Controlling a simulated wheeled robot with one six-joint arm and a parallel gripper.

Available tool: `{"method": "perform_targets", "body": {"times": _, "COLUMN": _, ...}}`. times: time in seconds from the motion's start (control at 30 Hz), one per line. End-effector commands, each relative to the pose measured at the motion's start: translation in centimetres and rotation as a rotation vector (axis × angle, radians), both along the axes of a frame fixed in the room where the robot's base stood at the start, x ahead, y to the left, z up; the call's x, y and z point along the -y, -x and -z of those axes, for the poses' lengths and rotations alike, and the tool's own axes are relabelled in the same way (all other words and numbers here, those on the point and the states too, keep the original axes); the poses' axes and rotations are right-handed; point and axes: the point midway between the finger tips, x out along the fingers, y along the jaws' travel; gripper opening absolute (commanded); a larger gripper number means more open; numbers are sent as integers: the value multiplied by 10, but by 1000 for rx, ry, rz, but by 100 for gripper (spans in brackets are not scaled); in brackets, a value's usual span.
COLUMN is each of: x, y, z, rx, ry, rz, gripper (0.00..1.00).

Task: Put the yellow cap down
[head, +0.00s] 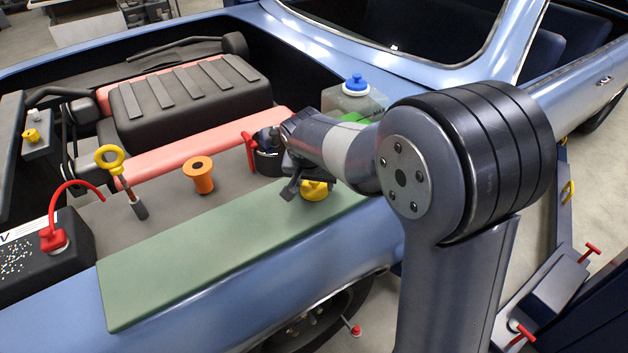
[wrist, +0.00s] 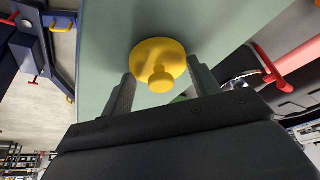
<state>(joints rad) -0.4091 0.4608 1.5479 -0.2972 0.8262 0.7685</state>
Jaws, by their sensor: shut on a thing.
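The yellow cap (head: 314,191) is a round disc with a knob. In the head view it shows under my gripper (head: 306,184), partly hidden by it, over the back right part of the green mat (head: 200,265). In the wrist view the yellow cap (wrist: 158,55) sits between the two dark fingers of my gripper (wrist: 160,76), which is shut on it. The green mat (wrist: 215,30) lies behind the cap there. I cannot tell whether the cap touches the mat.
The mat lies along the blue car's fender, mostly bare. Near it stand an orange spool-shaped part (head: 199,175), a yellow-ringed dipstick (head: 111,160), a black round part with a red lever (head: 268,162) and a blue-capped tank (head: 352,98). A battery (head: 40,262) with a red cable is left.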

Motion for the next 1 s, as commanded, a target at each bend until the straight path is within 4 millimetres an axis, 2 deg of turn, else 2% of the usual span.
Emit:
{"method": "perform_targets", "body": {"times": 0.07, "x": 0, "y": 0, "z": 4, "rx": 0, "ry": 0, "rz": 0, "gripper": 36}}
{"method": "perform_targets", "body": {"times": 0.1, "x": 0, "y": 0, "z": 3, "rx": 0, "ry": 0, "rz": 0, "gripper": 60}}
{"method": "perform_targets", "body": {"times": 0.33, "x": 0, "y": 0, "z": 2, "rx": 0, "ry": 0, "rz": 0, "gripper": 79}}
{"method": "perform_targets", "body": {"times": 0.57, "x": 0, "y": 0, "z": 2, "rx": 0, "ry": 0, "rz": 0, "gripper": 80}}
{"method": "perform_targets", "body": {"times": 0.7, "x": 0, "y": 1, "z": -5, "rx": 1, "ry": -1, "rz": 0, "gripper": 80}}
{"method": "perform_targets", "body": {"times": 0.87, "x": -3, "y": 11, "z": -31, "rx": 5, "ry": -2, "rz": -1, "gripper": 80}}
{"method": "perform_targets", "body": {"times": 1.0, "x": -5, "y": 23, "z": -61, "rx": 6, "ry": -3, "rz": -2, "gripper": 80}}
